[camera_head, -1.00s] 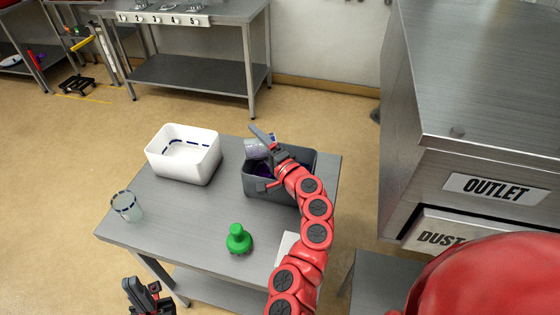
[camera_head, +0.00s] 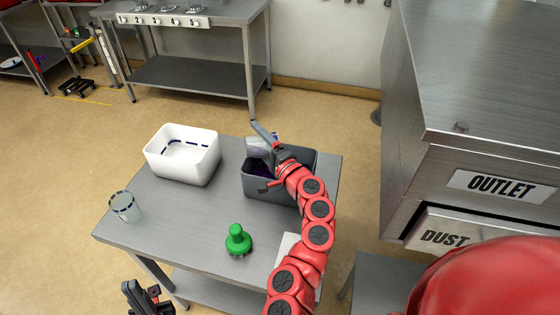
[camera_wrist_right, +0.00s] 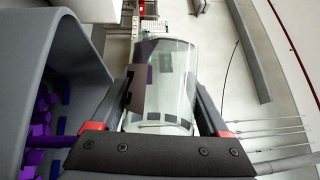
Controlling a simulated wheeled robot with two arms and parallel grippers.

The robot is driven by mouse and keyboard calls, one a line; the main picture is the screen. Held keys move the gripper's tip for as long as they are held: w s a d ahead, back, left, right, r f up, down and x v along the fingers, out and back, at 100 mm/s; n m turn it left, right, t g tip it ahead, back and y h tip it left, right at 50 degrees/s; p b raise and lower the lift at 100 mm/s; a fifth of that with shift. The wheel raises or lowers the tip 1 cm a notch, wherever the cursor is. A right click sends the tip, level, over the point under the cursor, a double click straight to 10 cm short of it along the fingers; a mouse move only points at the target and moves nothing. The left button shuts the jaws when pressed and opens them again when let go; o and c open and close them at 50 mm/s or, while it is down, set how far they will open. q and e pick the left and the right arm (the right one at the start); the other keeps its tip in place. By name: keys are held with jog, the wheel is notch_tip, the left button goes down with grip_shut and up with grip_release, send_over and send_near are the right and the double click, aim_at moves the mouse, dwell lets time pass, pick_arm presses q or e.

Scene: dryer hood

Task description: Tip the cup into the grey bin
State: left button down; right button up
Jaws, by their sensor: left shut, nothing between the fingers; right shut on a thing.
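A clear cup (camera_wrist_right: 170,85) with a dark dashed band sits between the fingers of my right gripper (camera_wrist_right: 165,112). In the head view the cup (camera_head: 260,145) is tilted at the back left rim of the grey bin (camera_head: 253,184), partly hidden by my gripper (camera_head: 266,158). I see no loose pieces in the cup. The grey bin's wall (camera_wrist_right: 38,60) fills the left of the wrist view, with several purple and dark blue pieces (camera_wrist_right: 40,125) inside. My left gripper (camera_head: 143,292) is shut and empty, low in front of the table.
A white bin (camera_head: 183,170) stands left of the grey bin on the metal table (camera_head: 185,220). Another clear cup (camera_head: 124,207) stands at the table's left edge. A green knobbed object (camera_head: 238,240) stands near the front. A metal cabinet marked OUTLET (camera_head: 480,160) is at right.

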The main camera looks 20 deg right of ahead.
aim_at(248, 137)
jog(key=shift+d+r+m+t+b, duration=0.3)
jog(key=shift+m+t+b, duration=0.1)
jog(key=shift+m+b, duration=0.4)
dwell(0.4)
